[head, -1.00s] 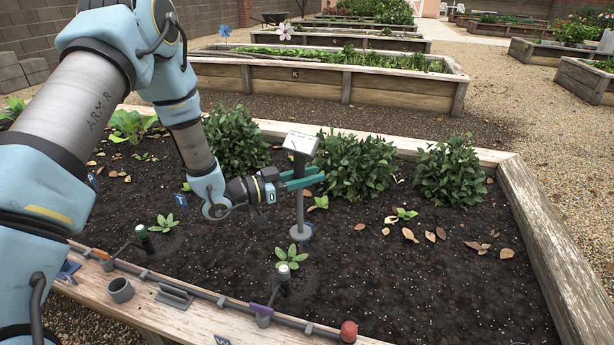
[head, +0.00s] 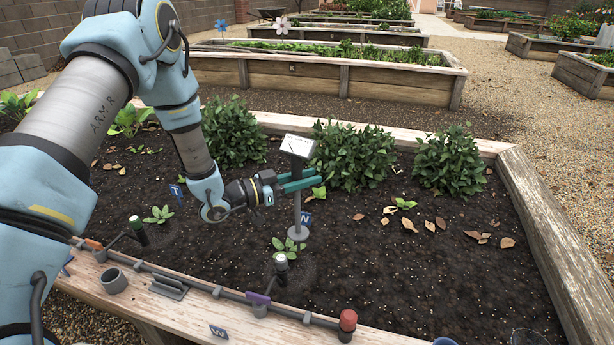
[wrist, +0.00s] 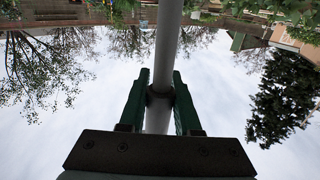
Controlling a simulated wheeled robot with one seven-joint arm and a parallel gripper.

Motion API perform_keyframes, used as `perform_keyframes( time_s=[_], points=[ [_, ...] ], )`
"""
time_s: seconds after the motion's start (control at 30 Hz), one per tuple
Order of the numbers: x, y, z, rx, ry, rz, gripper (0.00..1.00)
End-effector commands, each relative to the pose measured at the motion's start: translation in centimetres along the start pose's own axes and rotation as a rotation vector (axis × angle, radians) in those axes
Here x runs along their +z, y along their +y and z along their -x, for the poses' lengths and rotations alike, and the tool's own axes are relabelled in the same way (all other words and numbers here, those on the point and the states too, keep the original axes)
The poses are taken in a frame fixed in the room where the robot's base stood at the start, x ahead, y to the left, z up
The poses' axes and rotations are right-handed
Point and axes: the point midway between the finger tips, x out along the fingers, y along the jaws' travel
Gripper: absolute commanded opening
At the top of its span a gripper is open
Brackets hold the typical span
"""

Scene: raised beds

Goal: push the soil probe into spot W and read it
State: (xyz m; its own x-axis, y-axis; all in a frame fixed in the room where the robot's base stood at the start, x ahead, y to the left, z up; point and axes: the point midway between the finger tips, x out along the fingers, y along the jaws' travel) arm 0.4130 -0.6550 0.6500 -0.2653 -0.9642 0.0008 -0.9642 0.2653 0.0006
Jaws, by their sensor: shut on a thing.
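The soil probe is a grey shaft with a tilted white display head (head: 297,146) and a round grey disc (head: 298,233) low on the shaft. My gripper (head: 300,182) is shut on the shaft, its green fingers on either side; the shaft also shows between them in the wrist view (wrist: 160,92). I cannot tell whether the tip touches soil. The display's reading is too small to tell.
A dark pipe with a purple valve (head: 258,299) and red cap (head: 347,320) runs along the front board (head: 180,315). A seedling (head: 289,248) and drip emitter (head: 281,263) stand close in front of the probe. Bushes (head: 350,160) line the back.

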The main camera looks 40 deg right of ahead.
Motion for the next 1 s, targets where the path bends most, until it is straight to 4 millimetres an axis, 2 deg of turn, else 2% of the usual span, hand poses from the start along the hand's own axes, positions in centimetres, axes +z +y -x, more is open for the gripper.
perform_keyframes(
  time_s=[1.0],
  points=[
    [4.9,0.0,-0.1,0.001,0.001,-0.001,0.00]
  ],
)
